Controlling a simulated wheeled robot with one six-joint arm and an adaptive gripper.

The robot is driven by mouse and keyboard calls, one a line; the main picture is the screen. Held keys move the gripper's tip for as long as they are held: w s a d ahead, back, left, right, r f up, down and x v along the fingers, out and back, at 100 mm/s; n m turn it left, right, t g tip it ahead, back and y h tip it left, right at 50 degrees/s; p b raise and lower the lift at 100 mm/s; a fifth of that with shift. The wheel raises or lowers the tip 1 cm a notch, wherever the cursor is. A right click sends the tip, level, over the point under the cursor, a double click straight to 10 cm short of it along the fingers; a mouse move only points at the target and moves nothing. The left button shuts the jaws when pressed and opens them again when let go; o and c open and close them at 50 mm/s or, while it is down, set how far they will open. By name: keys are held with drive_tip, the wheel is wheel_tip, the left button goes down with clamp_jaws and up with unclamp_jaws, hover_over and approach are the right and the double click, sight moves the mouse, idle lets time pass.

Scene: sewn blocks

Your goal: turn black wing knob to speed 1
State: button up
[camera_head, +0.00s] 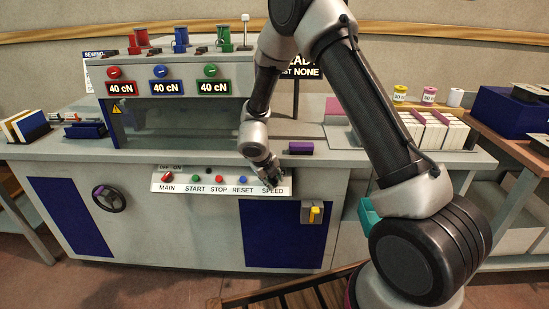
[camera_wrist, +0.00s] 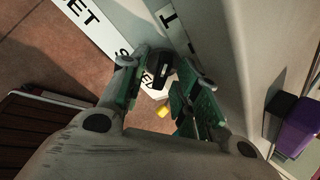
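The black wing knob (camera_wrist: 161,73) shows in the wrist view, on the white label strip beside the partly covered word SPEED. My gripper (camera_wrist: 160,66) has its two green-padded fingers apart, one on each side of the knob. A narrow gap seems to show beside the knob, so the fingers look open around it rather than clamped. In the head view my gripper (camera_head: 274,182) is at the right end of the control panel (camera_head: 222,189), above the SPEED label (camera_head: 272,190). There it hides most of the knob, and its pointing cannot be read.
The panel also carries a red MAIN knob (camera_head: 168,177) and several small buttons left of my gripper. A grey box with a yellow switch (camera_head: 314,214) is mounted below right. The floor in front is clear at left.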

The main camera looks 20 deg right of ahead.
drive_tip(key=m, duration=0.1)
drive_tip(key=m+y, duration=0.1)
drive_tip(key=m, duration=0.1)
drive_tip(key=shift+d+m, duration=0.3)
drive_tip(key=m, duration=0.2)
drive_tip(key=shift+m+y, duration=0.3)
drive_tip(key=shift+y, duration=0.1)
drive_tip(key=shift+a+r+m+y, duration=0.15)
drive_tip(key=shift+m+y, duration=0.15)
drive_tip(key=shift+m, duration=0.5)
wheel_tip(320, 180, up, 20)
drive_tip(key=s+n+t+y, duration=0.2)
drive_tip(key=n+t+y, duration=0.15)
drive_tip(key=n, duration=0.65)
drive_tip(key=s+r+n+t+y, duration=0.1)
drive_tip(key=s+r+n+y, duration=0.2)
drive_tip(key=s+r+n, duration=0.5)
drive_tip(key=shift+s+a+r+n, duration=0.3)
drive_tip(key=shift+r+n, duration=0.4)
drive_tip(key=shift+n, duration=1.7)
